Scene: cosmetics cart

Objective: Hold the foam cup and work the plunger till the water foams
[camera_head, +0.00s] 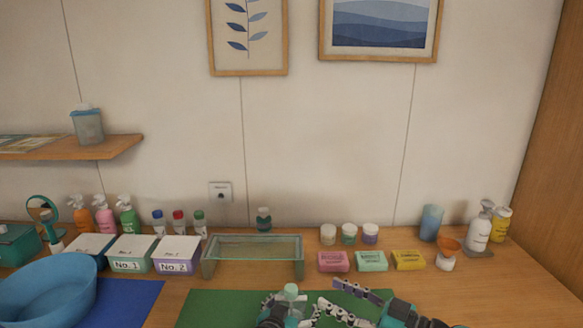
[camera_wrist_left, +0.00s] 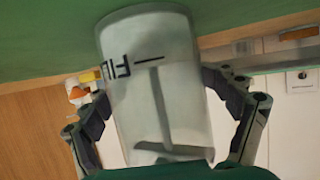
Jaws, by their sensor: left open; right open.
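The foam cup (camera_wrist_left: 155,85) is clear, with a fill mark and a plunger rod inside. In the left wrist view it appears inverted, between my left gripper's two spread fingers. My left gripper (camera_head: 281,304) is open around it, and I cannot tell whether either finger touches it. In the head view only the cup's pale green top (camera_head: 291,290) shows clearly at the bottom centre, its body mostly hidden. My right gripper (camera_head: 324,295) is open and empty just right of the cup, its fingers pointing left.
The cup is over a green mat (camera_head: 215,308). A glass-topped stand (camera_head: 253,248) is behind it. Soap boxes (camera_head: 372,261) stand at back right, with a white pump bottle (camera_head: 480,230) beyond. A blue basin (camera_head: 45,290) and labelled tubs (camera_head: 131,266) are on the left.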

